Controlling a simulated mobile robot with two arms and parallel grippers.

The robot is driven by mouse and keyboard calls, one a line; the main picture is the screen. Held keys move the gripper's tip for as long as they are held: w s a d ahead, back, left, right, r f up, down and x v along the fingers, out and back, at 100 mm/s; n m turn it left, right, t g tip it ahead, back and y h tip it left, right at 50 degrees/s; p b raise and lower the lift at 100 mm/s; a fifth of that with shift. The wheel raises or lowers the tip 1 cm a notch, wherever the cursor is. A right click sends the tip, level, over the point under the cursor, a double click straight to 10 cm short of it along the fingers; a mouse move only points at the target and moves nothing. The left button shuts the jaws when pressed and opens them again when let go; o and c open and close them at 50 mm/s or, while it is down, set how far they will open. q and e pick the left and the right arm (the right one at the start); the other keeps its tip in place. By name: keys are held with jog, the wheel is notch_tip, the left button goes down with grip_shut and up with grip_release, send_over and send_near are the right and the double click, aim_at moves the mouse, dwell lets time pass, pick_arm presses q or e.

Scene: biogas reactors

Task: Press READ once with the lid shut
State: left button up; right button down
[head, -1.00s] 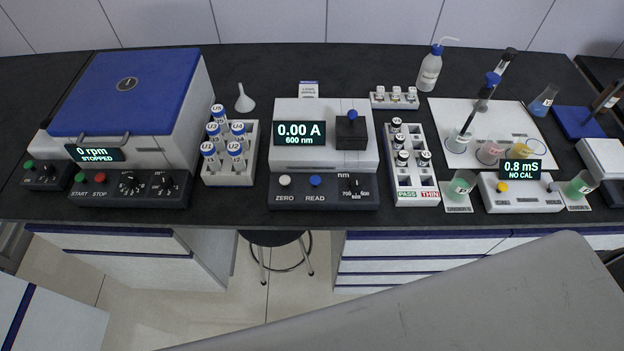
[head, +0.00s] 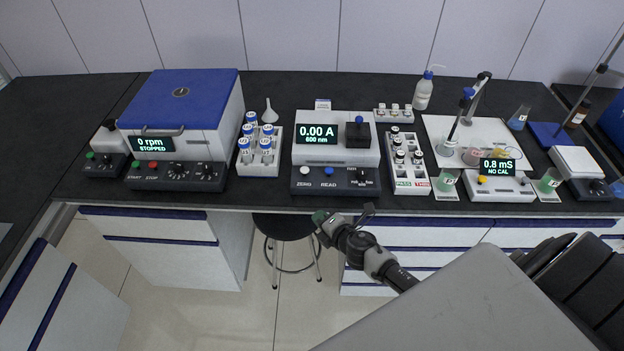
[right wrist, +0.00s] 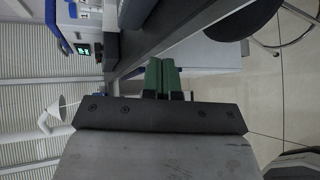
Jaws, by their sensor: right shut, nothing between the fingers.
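The photometer (head: 386,152) stands on the bench, with its display (head: 317,133) reading 0.00 A, 600 nm. Its blue READ button (head: 328,171) is on the dark front panel, right of the white ZERO button (head: 304,171). The black lid (head: 358,136) with a blue knob looks shut on top at the right. My right gripper (head: 319,218) is shut and empty, in front of the bench edge and apart from the READ button. Its green fingertips (right wrist: 162,72) lie together in the right wrist view. My left gripper is not in view.
A rack of blue-capped tubes (head: 243,172) stands left of the photometer, and a vial rack (head: 411,187) stands close on its right. The centrifuge (head: 180,95) is farther left. A stool (head: 283,228) stands below the bench front. The air before the photometer panel is clear.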

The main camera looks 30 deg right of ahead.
jog(key=w+a+r+n+y, duration=0.1)
jog(key=w+r+n+y, duration=0.25)
jog(key=r+n, duration=0.4)
notch_tip(320, 180, up, 10)
jog(key=n+g+h+p, duration=0.3)
jog(key=n+g+h, duration=0.15)
jog(key=n, duration=1.35)
send_over(328, 171)
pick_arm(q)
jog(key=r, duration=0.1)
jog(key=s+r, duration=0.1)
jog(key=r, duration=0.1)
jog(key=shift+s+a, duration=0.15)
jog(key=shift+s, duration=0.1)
pick_arm(e)
jog(key=shift+d+r+g+y, duration=0.1)
jog(key=shift+r+g+y, duration=0.15)
jog(key=shift+y, duration=0.25)
pick_arm(q)
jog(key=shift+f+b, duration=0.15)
jog(key=shift+b, duration=0.15)
pick_arm(e)
jog(key=shift+f, duration=0.2)
notch_tip(328, 171, down, 8)
jog(key=b, duration=0.6)
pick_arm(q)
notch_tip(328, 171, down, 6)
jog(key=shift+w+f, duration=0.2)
pick_arm(e)
jog(key=shift+f, duration=0.3)
